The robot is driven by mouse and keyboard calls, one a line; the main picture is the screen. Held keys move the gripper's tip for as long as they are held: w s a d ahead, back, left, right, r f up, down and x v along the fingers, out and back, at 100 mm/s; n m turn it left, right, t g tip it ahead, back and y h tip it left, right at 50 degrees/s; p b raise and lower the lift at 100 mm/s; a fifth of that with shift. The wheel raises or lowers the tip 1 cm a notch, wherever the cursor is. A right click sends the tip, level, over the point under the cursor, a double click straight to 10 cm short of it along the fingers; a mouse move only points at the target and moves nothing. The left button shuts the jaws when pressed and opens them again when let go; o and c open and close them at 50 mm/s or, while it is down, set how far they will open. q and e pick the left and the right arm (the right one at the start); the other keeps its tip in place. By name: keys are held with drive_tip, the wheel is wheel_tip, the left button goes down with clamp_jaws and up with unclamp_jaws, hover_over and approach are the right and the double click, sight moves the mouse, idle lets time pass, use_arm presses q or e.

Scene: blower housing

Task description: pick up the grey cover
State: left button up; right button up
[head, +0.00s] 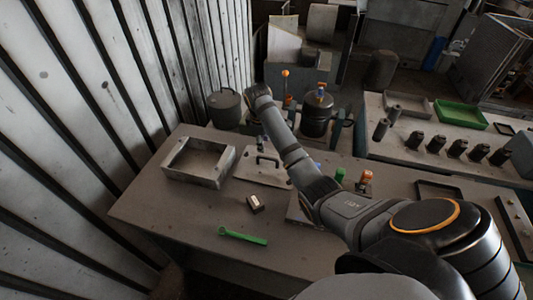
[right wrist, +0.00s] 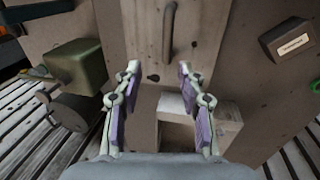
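The grey cover (head: 250,178) is a flat plate lying on the table, with a dark arched handle (head: 268,158) on top. In the right wrist view the cover (right wrist: 140,40) is under and ahead of the fingers, its handle (right wrist: 169,30) beyond the fingertips. My right gripper (right wrist: 159,68) is open and empty above the cover's near end, apart from the handle. In the head view my right arm reaches over the table and hides part of the cover; its fingers are hard to make out. My left gripper is in neither view.
An open rectangular housing (head: 168,178) stands left of the cover. A small labelled block (head: 255,203) and a green tool (head: 243,236) lie in front. A lidded pot (head: 224,108) stands behind. The table's front left is clear; a slatted wall is at left.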

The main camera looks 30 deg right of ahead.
sight(267, 157)
drive_tip(key=f, duration=0.3)
drive_tip(key=f+p, duration=0.1)
drive_tip(key=shift+s+d+f, duration=0.15)
drive_tip(key=shift+s+f, duration=0.1)
drive_tip(key=shift+s, duration=0.05)
drive_tip(key=shift+s+d+f+p, duration=0.1)
drive_tip(key=shift+d+f+p, duration=0.1)
drive_tip(key=shift+f+p, duration=0.6)
drive_tip(key=f, duration=0.3)
drive_tip(key=shift+d+f, duration=0.15)
drive_tip(key=shift+d, duration=0.15)
drive_tip(key=shift+f, duration=0.15)
drive_tip(key=c, duration=0.6)
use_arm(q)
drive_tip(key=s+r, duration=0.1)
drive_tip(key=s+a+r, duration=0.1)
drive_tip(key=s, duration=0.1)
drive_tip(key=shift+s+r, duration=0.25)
use_arm(e)
clamp_jaws()
